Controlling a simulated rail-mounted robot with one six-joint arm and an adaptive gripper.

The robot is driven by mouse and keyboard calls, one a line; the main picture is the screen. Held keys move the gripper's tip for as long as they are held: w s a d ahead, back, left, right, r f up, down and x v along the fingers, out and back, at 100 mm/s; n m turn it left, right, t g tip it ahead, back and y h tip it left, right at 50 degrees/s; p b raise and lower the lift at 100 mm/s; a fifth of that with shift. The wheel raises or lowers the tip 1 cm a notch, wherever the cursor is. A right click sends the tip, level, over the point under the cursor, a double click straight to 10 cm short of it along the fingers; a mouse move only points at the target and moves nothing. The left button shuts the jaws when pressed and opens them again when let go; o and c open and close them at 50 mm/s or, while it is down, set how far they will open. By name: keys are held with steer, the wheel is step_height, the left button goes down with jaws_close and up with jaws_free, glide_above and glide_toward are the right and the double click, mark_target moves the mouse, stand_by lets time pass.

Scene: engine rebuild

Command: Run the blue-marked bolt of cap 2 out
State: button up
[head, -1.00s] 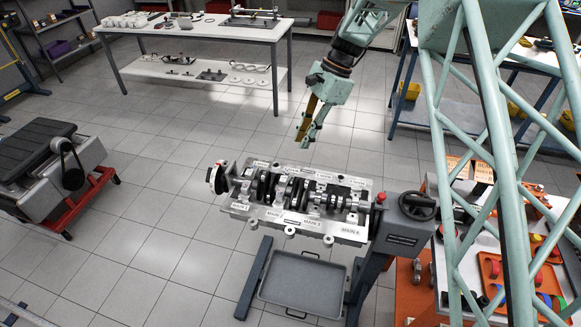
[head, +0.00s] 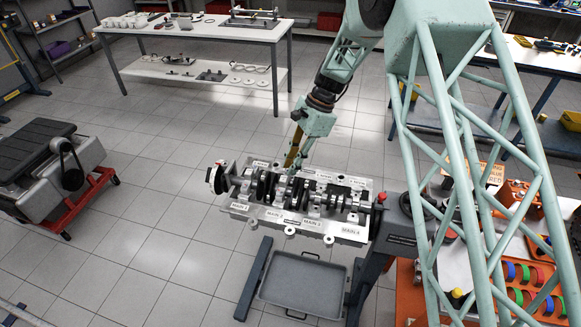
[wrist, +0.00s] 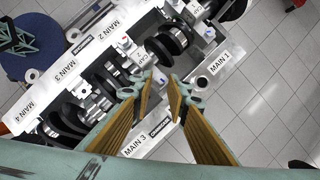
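The engine block (head: 345,232) lies on its stand with the crankshaft and main caps facing up, and plates read MAIN 1 to MAIN 4. In the wrist view, a white cap with a partly hidden label (wrist: 138,60), probably cap 2, sits between the MAIN 2 and MAIN 1 plates. The blue-marked bolt is too small to pick out surely. My gripper (head: 290,167) points down just above the back left part of the block. Fingertip contact cannot be told.
The crankshaft journals and counterweights (wrist: 172,40) rise close around the fingertips. A grey drip tray (head: 303,283) lies under the block. A stand handwheel (head: 418,205) is at right, beside an orange bench with coloured rings (head: 520,272). Open floor lies left of the block.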

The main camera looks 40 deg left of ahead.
steer(key=shift+s+f, duration=0.1)
steer(key=shift+f, duration=0.25)
steer(key=shift+c, duration=0.3)
jaws_close()
steer(key=shift+a+n, duration=0.15)
steer(key=shift+n, duration=0.35)
steer(key=n+h+p, duration=0.1)
steer(key=n, duration=0.1)
steer(key=n+h+p, duration=0.1)
steer(key=n, duration=0.1)
steer(key=shift+a, duration=0.3)
steer(key=n+h, duration=0.1)
steer(key=n, duration=0.1)
steer(key=n+h, duration=0.1)
steer(key=n, duration=0.2)
steer(key=shift+a+p, duration=0.2)
steer(key=shift+p, duration=0.2)
steer(key=shift+s+a+n+t+h, duration=0.15)
steer(key=shift+n+h, duration=0.15)
steer(key=shift+n, duration=0.7)
steer(key=shift+w+n+t+h, duration=0.15)
steer(key=shift+n+h, duration=0.15)
steer(key=shift+n, duration=0.7)
steer(key=shift+s, duration=0.1)
